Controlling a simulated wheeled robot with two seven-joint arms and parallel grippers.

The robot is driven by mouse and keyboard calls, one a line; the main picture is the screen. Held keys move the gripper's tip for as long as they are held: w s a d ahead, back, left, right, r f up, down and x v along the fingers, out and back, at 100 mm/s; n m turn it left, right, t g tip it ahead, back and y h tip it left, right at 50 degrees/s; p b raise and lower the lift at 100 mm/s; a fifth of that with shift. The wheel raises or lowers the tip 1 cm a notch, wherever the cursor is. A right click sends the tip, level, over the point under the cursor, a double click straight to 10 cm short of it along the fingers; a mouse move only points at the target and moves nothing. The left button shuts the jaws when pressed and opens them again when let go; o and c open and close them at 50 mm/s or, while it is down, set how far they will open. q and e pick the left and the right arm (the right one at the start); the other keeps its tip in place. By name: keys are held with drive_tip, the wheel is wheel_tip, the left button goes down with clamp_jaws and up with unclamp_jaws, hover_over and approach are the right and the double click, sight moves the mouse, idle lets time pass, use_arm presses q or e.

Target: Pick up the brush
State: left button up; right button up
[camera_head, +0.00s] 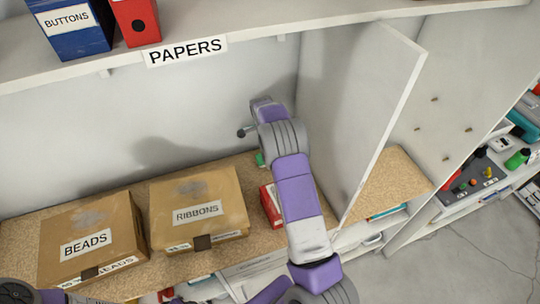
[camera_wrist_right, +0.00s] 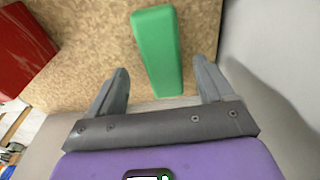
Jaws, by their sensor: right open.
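A green, long, block-shaped thing (camera_wrist_right: 158,50) lies on the speckled brown shelf board; no bristles show, so I cannot tell for certain that it is the brush. In the head view only a small green edge (camera_head: 260,159) of it shows beside my right arm. My right gripper (camera_wrist_right: 161,66) is open, and the near part of the green thing shows between its two grey fingers. I see no contact. In the head view my right arm hides most of this spot. My left gripper is out of view; only part of my left arm shows at the lower left.
A red box (camera_head: 270,205) lies close by, partly behind my right arm; it also shows in the wrist view (camera_wrist_right: 22,50). Cardboard boxes labelled RIBBONS (camera_head: 222,190) and BEADS (camera_head: 110,220) stand left. A white upright panel (camera_head: 365,110) stands right. The PAPERS shelf (camera_head: 280,22) is above.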

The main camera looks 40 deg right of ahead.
drive_tip(key=shift+s+d+f, duration=0.15)
drive_tip(key=shift+s+f, duration=0.05)
drive_tip(key=shift+f, duration=0.15)
drive_tip(key=f, duration=0.4)
drive_tip(key=shift+w+d+f, duration=0.2)
drive_tip(key=shift+d, duration=0.2)
drive_tip(key=c, duration=1.1)
drive_tip(key=shift+r, duration=0.1)
drive_tip(key=r, duration=0.7)
drive_tip(key=shift+w+a, duration=0.1)
drive_tip(key=shift+a, duration=0.15)
drive_tip(key=w+a, duration=0.1)
drive_tip(key=a, duration=0.4)
drive_tip(key=w+a+b, duration=0.1)
drive_tip(key=w+a, duration=0.1)
drive_tip(key=a, duration=0.4)
drive_tip(key=w+a, duration=0.2)
drive_tip(key=a, duration=0.3)
drive_tip(key=shift+w+a, duration=0.1)
drive_tip(key=shift+a, duration=0.25)
